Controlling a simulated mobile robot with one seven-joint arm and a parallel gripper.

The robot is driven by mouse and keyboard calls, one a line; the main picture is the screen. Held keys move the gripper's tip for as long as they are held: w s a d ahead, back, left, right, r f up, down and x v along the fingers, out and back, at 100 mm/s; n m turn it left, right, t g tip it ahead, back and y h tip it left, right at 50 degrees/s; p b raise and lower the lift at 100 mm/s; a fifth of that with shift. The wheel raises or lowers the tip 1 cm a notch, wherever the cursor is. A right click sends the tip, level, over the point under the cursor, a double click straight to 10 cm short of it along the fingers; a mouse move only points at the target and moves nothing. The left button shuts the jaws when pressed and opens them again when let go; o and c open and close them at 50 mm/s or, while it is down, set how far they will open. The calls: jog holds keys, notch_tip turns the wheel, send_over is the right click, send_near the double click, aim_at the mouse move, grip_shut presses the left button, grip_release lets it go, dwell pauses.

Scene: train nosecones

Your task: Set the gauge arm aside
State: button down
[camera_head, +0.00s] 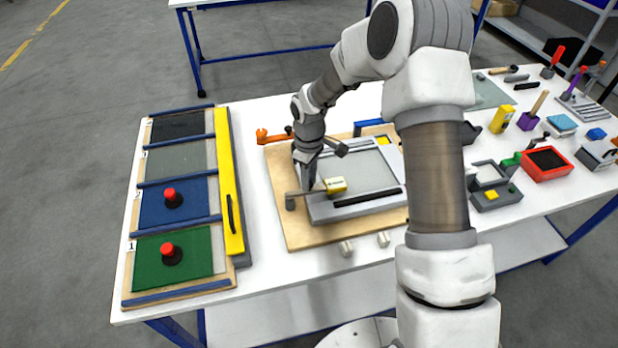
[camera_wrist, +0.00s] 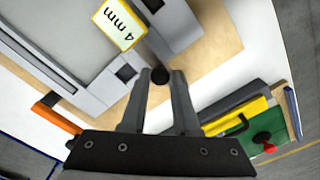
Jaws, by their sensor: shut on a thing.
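The gauge arm (camera_head: 303,193) is a thin grey bar with a yellow-edged tag (camera_head: 336,185) at its right end and a dark post at its left end. It lies over the left edge of the grey plate fixture (camera_head: 362,172). In the wrist view the tag (camera_wrist: 118,25) reads "4 mm". My gripper (camera_head: 309,187) points down at the gauge arm, left of the tag. In the wrist view its fingers (camera_wrist: 161,78) are closed around a dark round knob (camera_wrist: 160,75). The fingers hide much of the bar.
The fixture stands on a wooden board (camera_head: 277,180). To the left is a rack with a green panel (camera_head: 200,250), a blue panel (camera_head: 195,190) and a yellow bar (camera_head: 229,180). An orange tool (camera_head: 272,136) lies behind. Bare white table shows between rack and board.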

jog(key=shift+s+m+b, duration=0.1)
jog(key=shift+m+b, duration=0.2)
jog(key=shift+b, duration=0.05)
jog(key=s+m+b, duration=0.1)
jog(key=m, duration=0.1)
jog(key=m+b, duration=0.1)
jog(key=b, duration=0.1)
jog(key=shift+s+f+m, duration=0.1)
jog(key=shift+s+m, duration=0.3)
jog(key=s+a+m+b, duration=0.4)
jog(key=m, duration=0.9)
jog(key=shift+s+a+r+m, duration=0.2)
jog(key=shift+m, duration=0.1)
jog(key=c, duration=0.7)
grip_release()
jog(key=shift+o, duration=0.2)
